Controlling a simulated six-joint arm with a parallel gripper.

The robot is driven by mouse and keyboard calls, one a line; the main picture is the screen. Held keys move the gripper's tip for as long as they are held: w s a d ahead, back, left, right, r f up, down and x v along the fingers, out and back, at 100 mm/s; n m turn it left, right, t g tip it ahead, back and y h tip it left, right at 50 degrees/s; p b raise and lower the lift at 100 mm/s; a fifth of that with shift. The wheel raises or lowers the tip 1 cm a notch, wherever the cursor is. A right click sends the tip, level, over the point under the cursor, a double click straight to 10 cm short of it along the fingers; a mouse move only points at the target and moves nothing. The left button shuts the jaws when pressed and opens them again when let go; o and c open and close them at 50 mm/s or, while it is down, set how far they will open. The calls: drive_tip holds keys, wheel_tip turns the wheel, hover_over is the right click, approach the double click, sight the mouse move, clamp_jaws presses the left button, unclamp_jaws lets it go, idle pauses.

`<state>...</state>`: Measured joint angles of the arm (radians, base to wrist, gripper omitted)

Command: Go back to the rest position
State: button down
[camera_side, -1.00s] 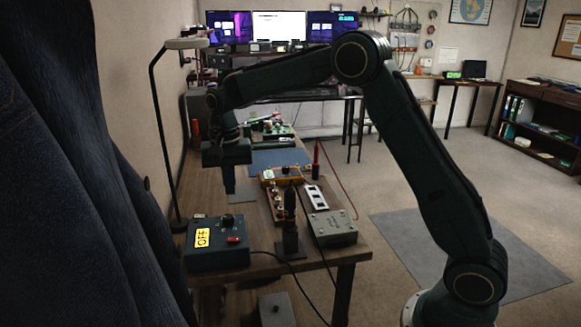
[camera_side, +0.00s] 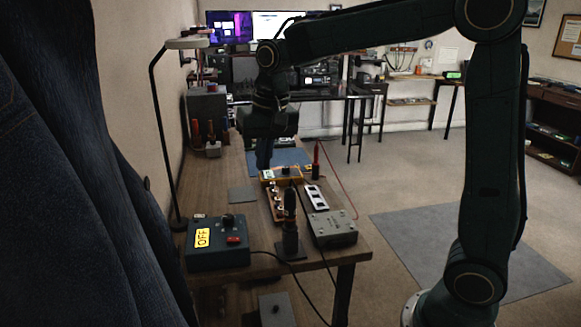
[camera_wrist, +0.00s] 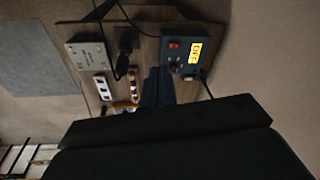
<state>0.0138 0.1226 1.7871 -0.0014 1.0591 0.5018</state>
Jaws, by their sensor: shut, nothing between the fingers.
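My gripper (camera_side: 264,153) hangs above the far middle of the wooden bench in the side view, pointing down over the blue mat, apart from the things on the bench. Its fingers are together and hold nothing. In the wrist view the closed fingers (camera_wrist: 157,85) show as a dark narrow shape over the bench. A dark blue box with a yellow OFF display (camera_side: 217,243), a black knob and a red button stands at the near left of the bench. It also shows in the wrist view (camera_wrist: 182,63).
A grey metal box (camera_side: 332,228), a white strip with dark squares (camera_side: 316,197), a wooden block with knobs (camera_side: 276,203) and a soldering iron stand (camera_side: 290,240) crowd the near right. A tall lamp (camera_side: 160,130) rises at the left. The bench's left middle is mostly clear.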

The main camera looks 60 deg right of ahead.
drive_tip(key=s+n+t, duration=0.3)
drive_tip(key=s+n, duration=0.2)
drive_tip(key=s, duration=1.8)
drive_tip(key=shift+s+a+n+t, duration=0.25)
drive_tip(key=shift+n+t, duration=0.05)
drive_tip(key=shift+n, duration=0.1)
drive_tip(key=shift+f, duration=0.1)
